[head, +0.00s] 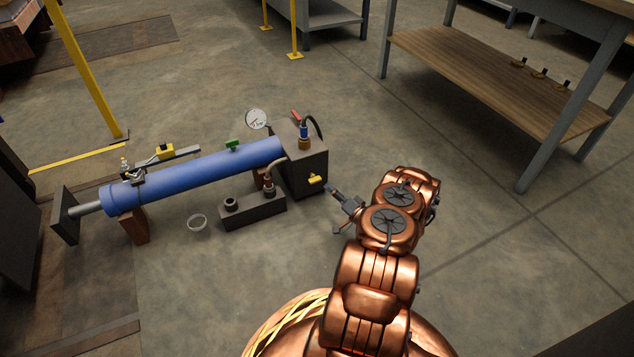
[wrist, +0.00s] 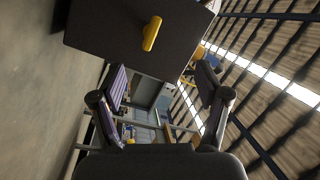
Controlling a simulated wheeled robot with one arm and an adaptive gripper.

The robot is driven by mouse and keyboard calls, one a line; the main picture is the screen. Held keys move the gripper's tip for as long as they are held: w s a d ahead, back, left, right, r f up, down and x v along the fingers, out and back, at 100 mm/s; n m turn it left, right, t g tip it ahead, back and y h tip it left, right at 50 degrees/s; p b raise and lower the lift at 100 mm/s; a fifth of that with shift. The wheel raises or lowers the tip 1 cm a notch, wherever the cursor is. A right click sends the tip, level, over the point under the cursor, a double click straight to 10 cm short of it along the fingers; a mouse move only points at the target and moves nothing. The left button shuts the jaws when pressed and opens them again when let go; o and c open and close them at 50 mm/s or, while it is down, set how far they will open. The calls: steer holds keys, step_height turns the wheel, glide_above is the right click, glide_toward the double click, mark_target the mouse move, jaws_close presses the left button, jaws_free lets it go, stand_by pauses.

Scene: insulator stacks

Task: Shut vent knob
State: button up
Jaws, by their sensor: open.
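A yellow bar-shaped knob (head: 315,179) sits on the face of a dark block (head: 304,158) at the right end of a blue cylinder. No label is readable, so I cannot confirm it is the vent knob. In the wrist view, the yellow knob (wrist: 152,33) is tilted on the block's dark face (wrist: 105,33), at the top of the picture. My gripper (head: 336,209) is open and empty, just right of and below the knob in the head view. In the wrist view, my gripper's fingers (wrist: 162,78) are spread wide, apart from the knob.
The blue cylinder (head: 195,173) carries a green knob (head: 232,145). A red lever (head: 296,117), hose fitting (head: 304,137) and gauge (head: 256,119) are by the block. Floor is free toward the wooden-shelf table (head: 470,75).

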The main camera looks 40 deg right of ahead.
mark_target(316, 179)
steer(key=w+n+h+b, duration=0.1)
steer(key=w+n, duration=0.2)
steer(key=w+n+g+h+b, duration=0.1)
steer(key=w+n+h, duration=0.1)
steer(key=w+n, duration=0.1)
steer(key=w+f+n+h+b, duration=0.1)
steer(key=w+n, duration=0.2)
steer(key=shift+f+n+g+h+b, duration=0.1)
steer(key=shift+n+g+h+b, duration=0.2)
stand_by(0.6)
steer(key=c, duration=1.2)
